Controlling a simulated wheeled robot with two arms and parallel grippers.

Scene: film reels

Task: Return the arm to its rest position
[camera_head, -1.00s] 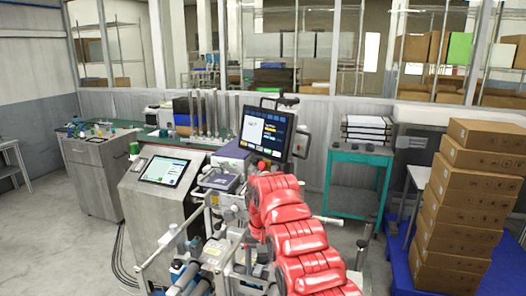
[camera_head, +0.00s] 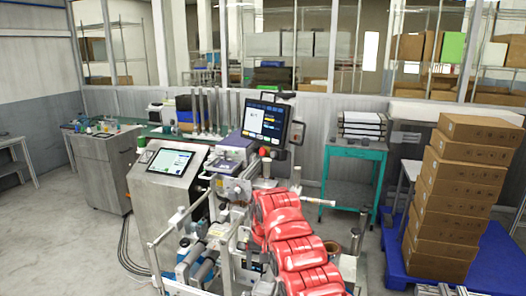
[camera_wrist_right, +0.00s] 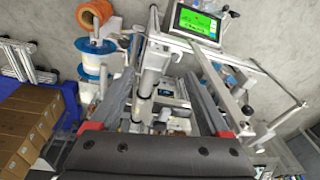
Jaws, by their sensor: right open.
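My right arm, with red shells, rises from the bottom centre of the head view in front of the film machine (camera_head: 205,250). Its gripper is mostly hidden there behind the arm. In the wrist view my right gripper (camera_wrist_right: 163,88) is open, its two grey fingers wide apart with red parts at their bases. I see nothing held between them; machine parts show beyond the gap. My left gripper is in no view.
A monitor (camera_head: 265,122) and a touch panel (camera_head: 168,162) stand by the machine. A teal cart (camera_head: 355,154) is behind. Stacked cartons (camera_head: 452,200) stand on a blue pallet (camera_head: 495,262) at right. The wrist view shows an orange reel (camera_wrist_right: 97,12) and white spool (camera_wrist_right: 96,66). Floor at left is clear.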

